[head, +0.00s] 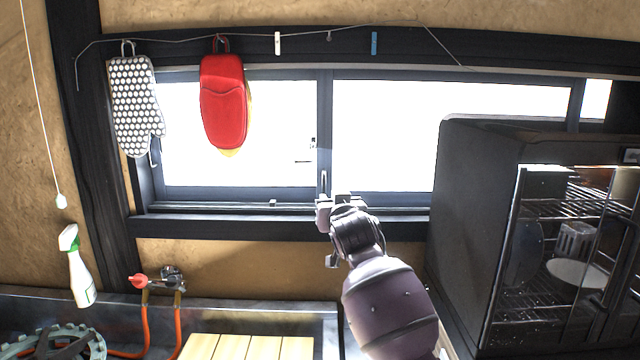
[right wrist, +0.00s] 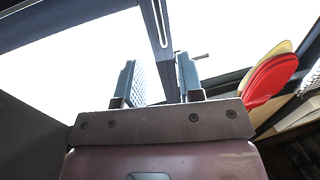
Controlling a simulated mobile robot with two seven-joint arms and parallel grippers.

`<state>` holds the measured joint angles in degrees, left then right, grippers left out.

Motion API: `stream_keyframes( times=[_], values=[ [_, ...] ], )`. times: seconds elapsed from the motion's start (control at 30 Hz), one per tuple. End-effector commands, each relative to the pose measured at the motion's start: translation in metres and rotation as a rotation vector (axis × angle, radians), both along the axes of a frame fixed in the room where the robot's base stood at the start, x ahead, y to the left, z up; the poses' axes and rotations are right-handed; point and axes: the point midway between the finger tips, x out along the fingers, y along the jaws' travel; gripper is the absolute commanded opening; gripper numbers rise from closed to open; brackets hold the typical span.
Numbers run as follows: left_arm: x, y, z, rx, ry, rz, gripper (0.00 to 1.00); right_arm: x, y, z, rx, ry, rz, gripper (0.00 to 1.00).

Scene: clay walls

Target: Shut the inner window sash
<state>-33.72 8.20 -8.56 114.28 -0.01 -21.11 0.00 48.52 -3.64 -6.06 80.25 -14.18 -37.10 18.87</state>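The window has dark-framed bright panes, with a left pane (head: 240,130) and a wider right pane (head: 430,135). A dark upright stile (head: 325,110) stands between them; I cannot tell for sure which sash is the inner one. A slim pale upright pull (head: 323,181) shows low on this stile, and in the right wrist view (right wrist: 161,22). My right gripper (head: 335,200) is at the stile's lower end, just above the sill. In the right wrist view its two fingers (right wrist: 160,80) are apart with nothing between them; contact with the stile is unclear. My left gripper is out of view.
A dark glass-fronted cabinet (head: 480,190) with racks stands close on the right, covering the window's lower right. A red mitt (head: 223,105) and a dotted mitt (head: 134,105) hang before the left side. A spray bottle (head: 77,270) and tap (head: 170,278) are lower left.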

Motion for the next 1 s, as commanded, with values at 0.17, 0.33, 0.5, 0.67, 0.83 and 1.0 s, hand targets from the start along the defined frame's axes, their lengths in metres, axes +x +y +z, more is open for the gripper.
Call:
stream_keyframes(
  times=[0.17, 0.33, 0.5, 0.67, 0.83, 1.0],
  values=[
    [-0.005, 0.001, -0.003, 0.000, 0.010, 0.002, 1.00, 0.005, 0.001, 0.000, -0.001, 0.001, 0.000, 0.34],
    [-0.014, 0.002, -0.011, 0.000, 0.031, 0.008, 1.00, 0.021, 0.004, 0.000, -0.001, 0.001, 0.000, 0.34],
    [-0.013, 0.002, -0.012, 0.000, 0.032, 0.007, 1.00, 0.039, 0.008, 0.000, -0.001, 0.000, 0.001, 0.34],
    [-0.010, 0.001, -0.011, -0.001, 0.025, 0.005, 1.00, 0.055, 0.011, 0.000, -0.001, 0.001, 0.000, 0.34],
    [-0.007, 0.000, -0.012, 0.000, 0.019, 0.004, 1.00, 0.070, 0.014, -0.001, -0.001, 0.001, 0.000, 0.34],
    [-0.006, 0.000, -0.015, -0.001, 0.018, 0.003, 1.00, 0.085, 0.017, -0.001, -0.001, 0.000, 0.000, 0.34]
  ],
)
